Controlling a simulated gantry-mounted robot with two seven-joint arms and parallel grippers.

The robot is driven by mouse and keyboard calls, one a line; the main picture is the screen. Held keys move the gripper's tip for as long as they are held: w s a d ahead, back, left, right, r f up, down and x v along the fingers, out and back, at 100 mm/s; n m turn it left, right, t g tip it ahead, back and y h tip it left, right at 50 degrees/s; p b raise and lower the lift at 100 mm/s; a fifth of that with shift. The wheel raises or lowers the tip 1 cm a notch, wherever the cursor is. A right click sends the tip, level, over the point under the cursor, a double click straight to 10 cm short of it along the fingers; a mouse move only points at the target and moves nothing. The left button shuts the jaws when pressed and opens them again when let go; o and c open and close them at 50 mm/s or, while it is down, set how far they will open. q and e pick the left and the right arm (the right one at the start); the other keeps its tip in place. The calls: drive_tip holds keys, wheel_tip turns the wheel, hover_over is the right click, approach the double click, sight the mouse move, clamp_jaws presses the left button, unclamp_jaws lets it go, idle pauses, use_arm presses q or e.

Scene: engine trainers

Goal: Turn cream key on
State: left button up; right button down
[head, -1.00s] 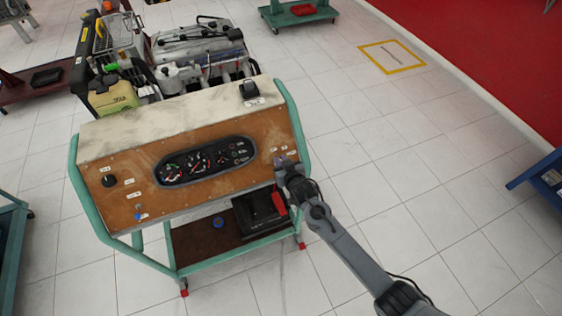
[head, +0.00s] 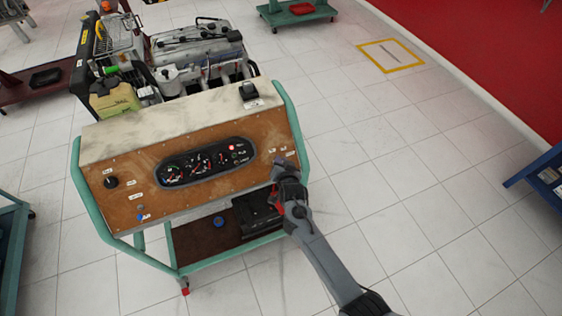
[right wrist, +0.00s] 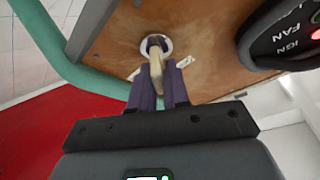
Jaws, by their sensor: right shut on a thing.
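The cream key (right wrist: 157,68) sits in the round white-rimmed lock (right wrist: 155,45) on the brown panel in the right wrist view. The dark purple fingers of my right gripper (right wrist: 158,80) are on both sides of the key, shut on it. In the head view my right gripper (head: 283,163) is at the right end of the trainer's brown panel (head: 262,130) and hides the key and lock. My left gripper is not in view.
The gauge cluster (head: 205,162) with a lit red lamp is left of my right gripper. A green tube frame (head: 296,125) runs close to its right. A black battery box (head: 257,215) stands on the shelf below.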

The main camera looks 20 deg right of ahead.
drive_tip(key=shift+m, duration=0.5)
drive_tip(key=c, duration=1.2)
unclamp_jaws()
